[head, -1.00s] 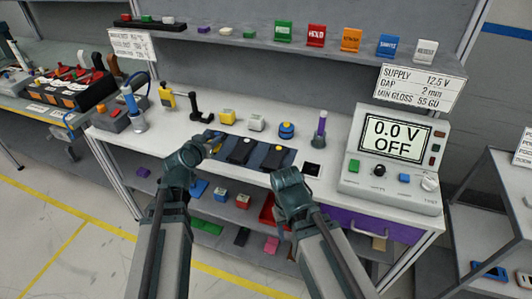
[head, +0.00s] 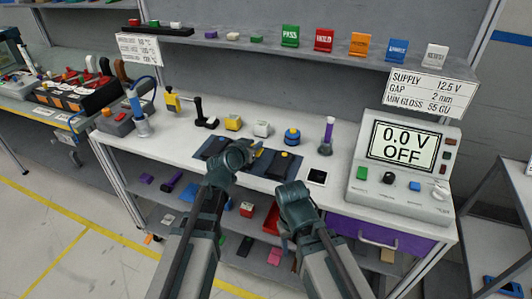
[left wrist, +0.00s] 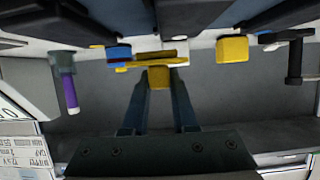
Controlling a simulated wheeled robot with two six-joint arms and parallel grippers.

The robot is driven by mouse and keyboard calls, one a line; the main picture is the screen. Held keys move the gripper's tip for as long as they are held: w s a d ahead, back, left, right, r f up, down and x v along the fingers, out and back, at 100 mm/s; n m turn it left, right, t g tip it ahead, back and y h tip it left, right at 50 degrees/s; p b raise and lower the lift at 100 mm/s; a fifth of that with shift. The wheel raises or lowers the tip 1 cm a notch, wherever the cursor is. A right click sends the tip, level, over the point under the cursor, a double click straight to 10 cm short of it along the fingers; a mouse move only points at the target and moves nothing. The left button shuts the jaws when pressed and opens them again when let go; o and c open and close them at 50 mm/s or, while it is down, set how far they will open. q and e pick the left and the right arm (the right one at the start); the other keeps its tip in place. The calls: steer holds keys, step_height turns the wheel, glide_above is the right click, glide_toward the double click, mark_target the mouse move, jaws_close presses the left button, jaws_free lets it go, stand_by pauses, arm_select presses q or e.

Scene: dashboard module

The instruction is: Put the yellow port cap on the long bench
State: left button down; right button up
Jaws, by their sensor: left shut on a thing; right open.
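My left gripper (head: 250,150) is over the white long bench (head: 180,135), in front of the dark modules on the blue mat. It is shut on the yellow port cap (left wrist: 158,77), which shows between its fingertips in the left wrist view. In the head view the gripper partly hides the cap, and I cannot tell whether it touches anything below. The right module (head: 279,166) has a yellow spot on top; the left module (head: 213,148) lies partly behind my gripper. My right gripper (head: 291,192) is open and empty at the bench's front edge; its fingertips are hard to see.
Behind the mat stand a yellow block (head: 233,122), a white block (head: 262,128), a blue round part (head: 292,136) and a purple-handled tool (head: 328,133). A power supply (head: 405,165) reading 0.0 V OFF fills the right end. Bare bench top shows at the left.

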mark_target(266, 159)
arm_select(q)
steer(key=shift+w+d+f, duration=0.1)
steer(key=shift+w+d, duration=0.2)
steer(key=shift+d, duration=0.55)
steer(key=shift+w+d+f, duration=0.1)
steer(key=shift+w+d, duration=0.15)
steer(key=shift+d, duration=0.55)
steer(key=shift+w+d, duration=0.2)
steer(key=shift+d, duration=0.3)
steer(key=f+b, duration=0.1)
steer(key=b, duration=0.1)
steer(key=f+b, duration=0.1)
steer(key=f, duration=0.1)
steer(key=shift+s+a+f+b, duration=0.1)
steer(key=shift+a+f+b, duration=0.15)
steer(key=shift+b, duration=0.15)
steer(key=shift+f, duration=0.2)
steer(key=c, duration=0.7)
jaws_free()
steer(key=shift+r, duration=0.1)
steer(key=shift+r, duration=0.1)
